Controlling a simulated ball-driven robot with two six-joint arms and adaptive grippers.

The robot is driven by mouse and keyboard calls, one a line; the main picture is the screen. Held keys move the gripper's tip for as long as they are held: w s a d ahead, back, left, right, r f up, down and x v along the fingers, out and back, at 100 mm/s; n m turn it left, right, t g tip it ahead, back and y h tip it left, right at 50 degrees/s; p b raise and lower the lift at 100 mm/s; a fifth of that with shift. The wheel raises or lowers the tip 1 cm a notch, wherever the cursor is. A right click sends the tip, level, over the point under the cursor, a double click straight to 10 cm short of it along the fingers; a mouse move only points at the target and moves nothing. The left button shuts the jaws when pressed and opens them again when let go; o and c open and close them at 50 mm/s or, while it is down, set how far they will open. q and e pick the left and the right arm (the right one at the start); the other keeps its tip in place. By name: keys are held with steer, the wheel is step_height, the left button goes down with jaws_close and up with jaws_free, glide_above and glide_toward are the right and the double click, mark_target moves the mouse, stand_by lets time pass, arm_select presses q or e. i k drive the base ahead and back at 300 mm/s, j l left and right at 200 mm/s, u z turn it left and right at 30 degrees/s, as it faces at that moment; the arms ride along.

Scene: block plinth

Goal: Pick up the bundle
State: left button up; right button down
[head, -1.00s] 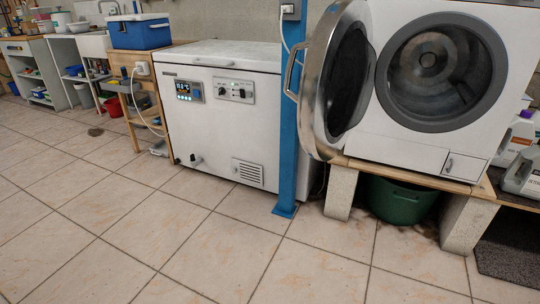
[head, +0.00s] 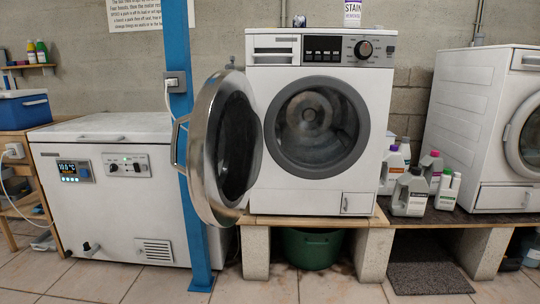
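No bundle can be made out in the head view. A white front-loading washing machine (head: 270,180) stands in the middle with its round door (head: 225,148) swung open to the left. Its drum (head: 312,118) faces me; the inside is dim, and I cannot make out any cloth in it. Neither of my grippers is in view.
The washer stands on a wooden board on concrete blocks (head: 256,254), with a green tub (head: 312,246) beneath. A blue post (head: 180,100) and white chest freezer (head: 105,220) are left. Detergent bottles (head: 410,192) and a second washer (head: 462,130) are right. Floor in front is clear.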

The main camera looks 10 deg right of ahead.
mark_target(298, 21)
steer(key=i+j+z, duration=0.2)
steer(key=z, duration=0.2)
steer(key=i+j+z, duration=0.15)
steer(key=j+z, duration=0.2)
steer(key=i+j+z, duration=0.1)
steer(key=j+z, duration=0.3)
steer(key=i+j+z, duration=0.1)
steer(key=j, duration=0.6)
steer(key=i+j+z, duration=0.1)
steer(key=j, duration=0.65)
steer(key=i+j+z, duration=0.1)
steer(key=j, duration=0.6)
steer(key=l+u, duration=0.15)
steer(key=l, duration=0.45)
steer(key=k+l+u, duration=0.2)
steer(key=l, duration=0.4)
steer(key=l+u, duration=0.15)
steer(key=l, duration=0.45)
steer(key=i+j, duration=0.2)
steer(key=j, duration=0.15)
